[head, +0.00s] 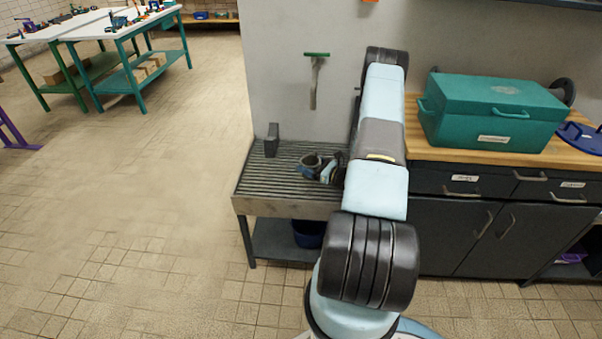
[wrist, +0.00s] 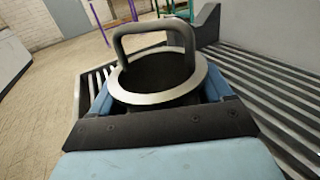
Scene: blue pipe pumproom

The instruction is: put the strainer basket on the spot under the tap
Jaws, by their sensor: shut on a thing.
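The strainer basket (head: 311,162) is a dark cup with a pale metal rim, low over the slatted bench. In the wrist view the basket (wrist: 158,98) is upright, with an arched grey handle. My gripper (head: 322,172) is shut on it, with a blue finger on each side in the wrist view. The tap (head: 315,80), a grey body with a green top, is on the wall above and behind the bench. I cannot tell whether the basket touches the slats. No marked spot under the tap can be made out.
The slatted bench (head: 287,206) has a grey upright block (head: 271,140) at its back left and a blue tub (head: 309,233) on the shelf below. A wooden counter with a green toolbox (head: 490,113) adjoins on the right.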

